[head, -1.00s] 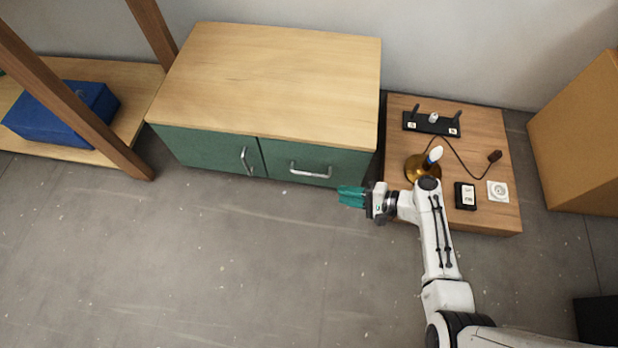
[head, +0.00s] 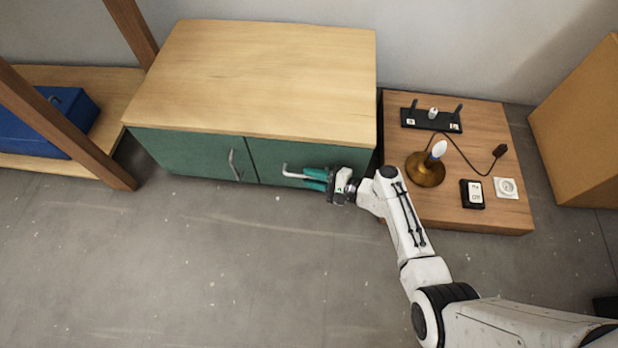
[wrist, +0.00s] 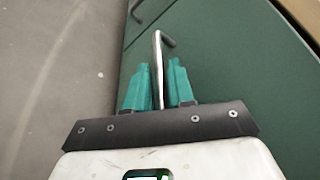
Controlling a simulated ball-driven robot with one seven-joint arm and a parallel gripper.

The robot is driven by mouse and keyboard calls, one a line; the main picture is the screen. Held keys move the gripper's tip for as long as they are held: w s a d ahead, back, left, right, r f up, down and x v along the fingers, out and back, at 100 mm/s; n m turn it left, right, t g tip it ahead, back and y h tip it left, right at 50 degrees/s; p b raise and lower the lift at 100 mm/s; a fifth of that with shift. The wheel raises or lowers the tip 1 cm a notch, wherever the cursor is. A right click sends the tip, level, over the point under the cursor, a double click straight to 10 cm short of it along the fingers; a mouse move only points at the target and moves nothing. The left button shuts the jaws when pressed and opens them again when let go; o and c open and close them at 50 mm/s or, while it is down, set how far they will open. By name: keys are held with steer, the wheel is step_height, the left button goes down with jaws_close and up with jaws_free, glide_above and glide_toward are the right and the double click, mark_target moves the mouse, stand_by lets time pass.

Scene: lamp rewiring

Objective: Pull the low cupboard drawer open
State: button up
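The low cupboard (head: 260,70) has a pale wood top and a green front. Its right front panel, the drawer (head: 266,158), appears shut and carries a horizontal metal handle (head: 288,173). My gripper (head: 304,179) is at this handle, one teal finger on each side of the bar. In the wrist view the handle (wrist: 157,42) runs between the two fingers of my gripper (wrist: 160,68). Gaps show beside the bar, so the gripper looks open around it. The right part of the handle is hidden by my fingers in the head view.
The left green door (head: 190,155) has a steeper handle (head: 234,165). Right of the cupboard, a low wooden table (head: 490,220) holds a brass lamp (head: 425,172), a black rack (head: 431,120) and small electrical parts. The floor (head: 200,260) before the cupboard is clear.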

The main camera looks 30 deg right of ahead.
steer(key=shift+w+a+f, duration=0.1)
steer(key=shift+w+a, duration=0.3)
steer(key=shift+w, duration=0.15)
steer(key=shift+c, duration=0.4)
jaws_close()
